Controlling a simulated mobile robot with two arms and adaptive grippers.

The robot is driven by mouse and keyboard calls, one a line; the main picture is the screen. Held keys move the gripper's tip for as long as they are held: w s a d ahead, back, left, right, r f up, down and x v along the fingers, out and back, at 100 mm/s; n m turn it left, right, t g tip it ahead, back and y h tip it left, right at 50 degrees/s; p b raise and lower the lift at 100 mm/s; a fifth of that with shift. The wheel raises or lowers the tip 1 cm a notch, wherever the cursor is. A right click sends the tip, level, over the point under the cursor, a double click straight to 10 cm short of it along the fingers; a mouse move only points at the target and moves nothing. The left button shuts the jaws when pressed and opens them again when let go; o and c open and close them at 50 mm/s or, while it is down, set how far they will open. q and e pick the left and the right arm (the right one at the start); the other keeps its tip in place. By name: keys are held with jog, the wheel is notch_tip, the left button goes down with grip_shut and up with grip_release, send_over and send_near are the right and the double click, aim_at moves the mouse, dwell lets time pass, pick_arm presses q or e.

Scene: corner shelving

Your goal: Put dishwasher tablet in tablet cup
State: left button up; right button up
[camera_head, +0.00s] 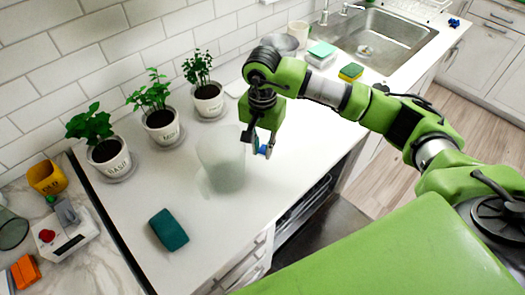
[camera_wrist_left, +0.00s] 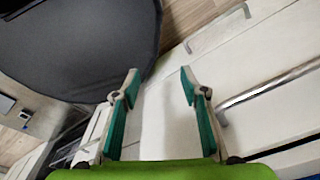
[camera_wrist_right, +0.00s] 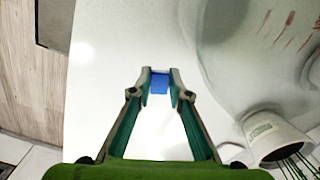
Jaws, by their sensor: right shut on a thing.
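My right gripper (camera_head: 262,150) is shut on a small blue dishwasher tablet (camera_wrist_right: 160,83), held at its fingertips. The tablet's blue also shows in the head view (camera_head: 264,150). A frosted, see-through cup (camera_head: 222,163) stands upright on the white counter, just left of the right gripper. Its blurred wall fills the right part of the right wrist view (camera_wrist_right: 235,50). I cannot tell whether anything is inside it. The tablet is beside the cup and outside it. My left gripper (camera_wrist_left: 160,76) is open and empty in the left wrist view, and out of the head view.
Several potted herbs (camera_head: 160,122) line the wall behind the cup. A teal sponge (camera_head: 168,230) lies at the front left. A yellow cup (camera_head: 46,177) and a white device (camera_head: 65,232) stand far left. A sink (camera_head: 385,45) is at the back right.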

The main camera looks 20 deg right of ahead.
aim_at(262, 162)
notch_tip(262, 162, down, 3)
jog(key=shift+p, duration=1.05)
pick_arm(q)
jog(key=shift+s+r, duration=0.3)
jog(key=shift+r, duration=0.2)
jog(key=shift+s+r, duration=0.3)
jog(key=shift+r, duration=0.2)
pick_arm(e)
jog(key=shift+w+f, duration=0.1)
jog(key=shift+f, duration=0.1)
pick_arm(q)
jog(key=shift+f, duration=0.1)
pick_arm(e)
jog(key=shift+f+b, duration=0.2)
jog(key=shift+b, duration=0.15)
jog(key=o, duration=0.9)
jog(key=shift+r, duration=0.1)
jog(key=shift+c, duration=0.2)
pick_arm(q)
jog(key=shift+a, duration=0.1)
